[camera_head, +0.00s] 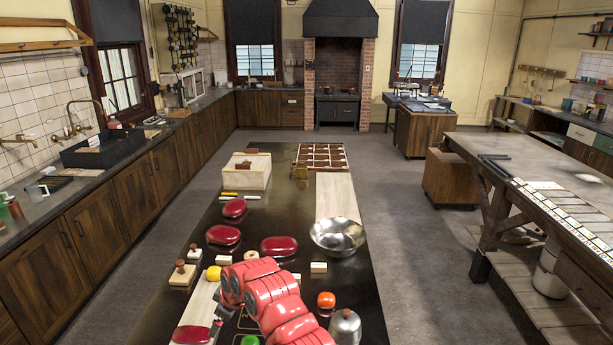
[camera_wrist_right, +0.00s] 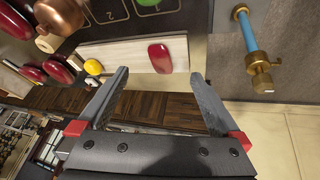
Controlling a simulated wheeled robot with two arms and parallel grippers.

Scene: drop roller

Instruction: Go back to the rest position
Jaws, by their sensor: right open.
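My right arm comes in from the bottom of the head view, over the front of the long dark table (camera_head: 290,213). My right gripper (camera_wrist_right: 158,75) is open, with nothing between its fingers in the wrist view; its tips are mostly hidden behind the arm in the head view. Beyond the fingers, a dark red oval piece (camera_wrist_right: 159,58) lies on a pale board (camera_wrist_right: 115,53); it also shows in the head view (camera_head: 190,335). A blue rod with brass fittings (camera_wrist_right: 250,50) shows at the right of the wrist view, apart from the fingers. My left gripper is not visible.
Several red oval pieces, a steel bowl (camera_head: 338,235), an orange tomato-like object (camera_head: 326,301), a metal lidded container (camera_head: 345,326) and a wooden box (camera_head: 247,173) stand on the table. Counters line the left (camera_head: 137,190); a workbench (camera_head: 540,190) stands right. Floor beside the table is clear.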

